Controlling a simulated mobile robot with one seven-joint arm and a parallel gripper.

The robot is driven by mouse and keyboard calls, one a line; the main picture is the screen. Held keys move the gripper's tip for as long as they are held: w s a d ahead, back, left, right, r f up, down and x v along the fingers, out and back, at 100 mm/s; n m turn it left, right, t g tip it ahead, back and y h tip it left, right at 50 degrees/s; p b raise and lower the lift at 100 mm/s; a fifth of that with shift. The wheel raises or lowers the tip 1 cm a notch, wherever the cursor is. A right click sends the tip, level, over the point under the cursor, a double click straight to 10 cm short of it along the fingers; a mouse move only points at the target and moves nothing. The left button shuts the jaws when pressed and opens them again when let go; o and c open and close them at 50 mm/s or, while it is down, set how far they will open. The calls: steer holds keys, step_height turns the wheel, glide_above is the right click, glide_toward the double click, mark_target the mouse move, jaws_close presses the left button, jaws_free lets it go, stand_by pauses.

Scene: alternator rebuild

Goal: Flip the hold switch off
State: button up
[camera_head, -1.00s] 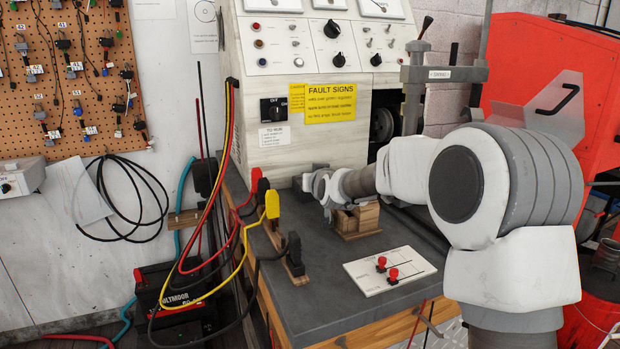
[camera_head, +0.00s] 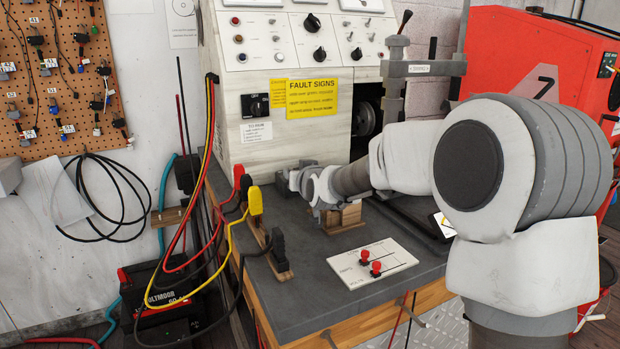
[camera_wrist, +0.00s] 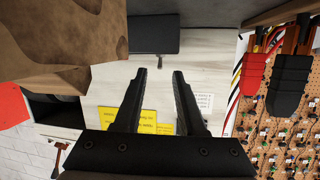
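No switch in these frames carries a label I can read as hold. A black rotary switch with OFF/ON marks (camera_head: 255,106) is on the cabinet's lower left front; its exact setting is unclear. In the wrist view, which is upside down, a dark box (camera_wrist: 153,35) has a short lever (camera_wrist: 159,61) at its edge, against the pale cabinet front; I cannot tell its function. My gripper (camera_wrist: 160,72) is open and empty, its two black fingers apart and pointing towards that box and lever. In the head view my wrist hides most of the gripper.
A wooden block (camera_head: 351,216) sits close beside my wrist. Red, yellow and black clamps (camera_head: 256,201) stand on the left bench edge with cables. A yellow fault sign (camera_head: 312,97) is on the cabinet (camera_head: 290,150).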

steer(key=p+v, duration=0.3)
steer(key=v, duration=1)
steer(key=shift+s+d+r, duration=0.1)
steer(key=shift+s, duration=0.05)
